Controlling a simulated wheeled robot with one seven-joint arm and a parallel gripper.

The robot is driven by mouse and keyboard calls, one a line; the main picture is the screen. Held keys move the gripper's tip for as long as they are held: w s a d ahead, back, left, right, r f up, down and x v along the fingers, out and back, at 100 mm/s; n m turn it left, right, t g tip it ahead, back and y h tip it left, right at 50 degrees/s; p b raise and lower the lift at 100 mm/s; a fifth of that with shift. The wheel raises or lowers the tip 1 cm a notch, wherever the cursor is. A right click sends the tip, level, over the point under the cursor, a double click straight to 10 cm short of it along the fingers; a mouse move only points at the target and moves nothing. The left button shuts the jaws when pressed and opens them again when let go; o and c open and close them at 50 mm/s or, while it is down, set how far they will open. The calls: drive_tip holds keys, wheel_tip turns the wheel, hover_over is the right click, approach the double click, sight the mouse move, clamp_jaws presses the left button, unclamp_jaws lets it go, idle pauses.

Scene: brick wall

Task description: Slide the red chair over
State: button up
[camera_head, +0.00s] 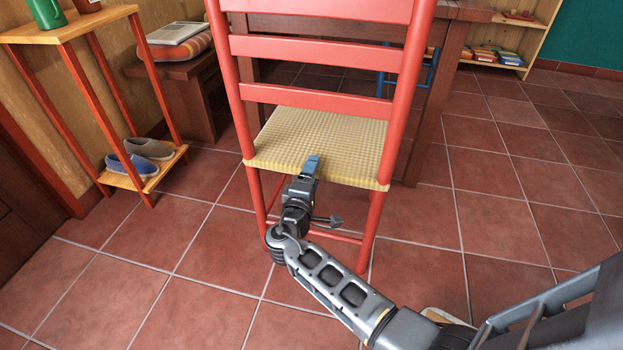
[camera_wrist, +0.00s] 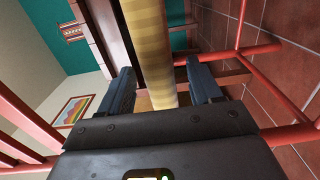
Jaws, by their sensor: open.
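The red chair (camera_head: 320,95) stands upright on the tiled floor, its slatted back toward me and its woven yellow seat (camera_head: 320,138) behind the slats. My gripper (camera_head: 312,164) is at the near edge of the seat, between the two red back posts. In the wrist view, my gripper (camera_wrist: 160,88) is open, with one finger on each side of the yellow seat edge (camera_wrist: 150,45). Gaps show beside the edge; whether a finger touches it I cannot tell. Red chair rungs (camera_wrist: 262,50) show to the right in the wrist view.
A wooden table (camera_head: 445,75) stands close behind the chair. An orange rack (camera_head: 75,30) with shoes (camera_head: 128,163) on its lower shelf and a low bench (camera_head: 175,70) with a cushion stand at left. A bookshelf (camera_head: 535,40) is at the back right. Floor at right is clear.

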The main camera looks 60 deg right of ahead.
drive_tip(key=shift+w+d, duration=0.15)
drive_tip(key=shift+d, duration=0.25)
drive_tip(key=shift+c, duration=0.2)
clamp_jaws()
idle(1.0)
